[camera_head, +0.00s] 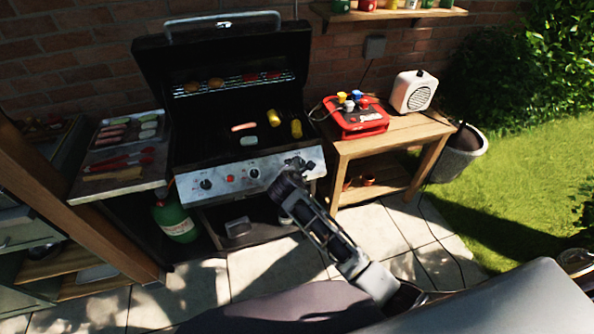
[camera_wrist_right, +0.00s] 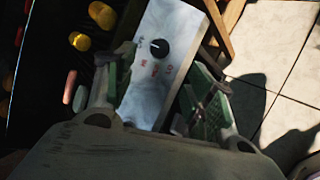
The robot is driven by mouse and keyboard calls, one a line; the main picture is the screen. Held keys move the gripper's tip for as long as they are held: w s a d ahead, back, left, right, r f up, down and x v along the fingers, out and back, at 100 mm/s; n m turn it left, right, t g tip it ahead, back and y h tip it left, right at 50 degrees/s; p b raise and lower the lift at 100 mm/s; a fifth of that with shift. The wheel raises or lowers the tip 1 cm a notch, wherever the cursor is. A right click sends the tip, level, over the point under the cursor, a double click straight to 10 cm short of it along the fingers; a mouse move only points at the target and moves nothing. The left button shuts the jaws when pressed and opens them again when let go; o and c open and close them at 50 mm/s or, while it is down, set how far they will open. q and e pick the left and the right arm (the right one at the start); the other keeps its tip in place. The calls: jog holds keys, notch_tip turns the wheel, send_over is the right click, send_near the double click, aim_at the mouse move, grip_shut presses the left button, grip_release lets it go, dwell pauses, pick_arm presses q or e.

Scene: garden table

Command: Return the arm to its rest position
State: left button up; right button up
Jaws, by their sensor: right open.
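My right arm comes in from the bottom of the head view, and its gripper (camera_head: 298,165) is in front of the right end of the grill's control panel (camera_head: 225,180). In the right wrist view the gripper (camera_wrist_right: 165,85) is open, its fingers apart with nothing between them. A black knob (camera_wrist_right: 159,48) on the panel (camera_wrist_right: 150,85) shows beyond the fingers. Whether the gripper touches the panel cannot be told. My left gripper is not in view.
The open grill (camera_head: 240,110) holds a sausage (camera_head: 244,127) and corn pieces (camera_head: 296,128). A wooden side table (camera_head: 405,135) with a red device (camera_head: 356,122) and white speaker (camera_head: 413,92) stands right. A green gas bottle (camera_head: 175,218) stands below left. Paving (camera_head: 265,268) is clear in front.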

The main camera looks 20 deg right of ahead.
dwell(0.3)
jog(key=s+d+f+m+g+y, duration=0.15)
jog(key=s+f, duration=0.45)
jog(key=f, duration=0.6)
jog(key=s+d+f+m+g+y, duration=0.15)
jog(key=s+f, duration=0.45)
jog(key=f, duration=0.6)
jog(key=s+f+m+g, duration=0.2)
jog(key=s+f, duration=0.4)
jog(key=f, duration=0.6)
jog(key=s+d+f+m+g, duration=0.1)
jog(key=s+f, duration=0.5)
jog(key=s, duration=0.7)
jog(key=s+d+f+m+g+y, duration=0.1)
jog(key=s+d+f+m, duration=0.2)
jog(key=s, duration=1)
jog(key=s+d+f+m+g, duration=0.2)
jog(key=s+f+m, duration=0.4)
jog(key=s+f, duration=0.4)
jog(key=s, duration=0.3)
jog(key=shift+d+m+y, duration=0.3)
jog(key=shift+y, duration=0.1)
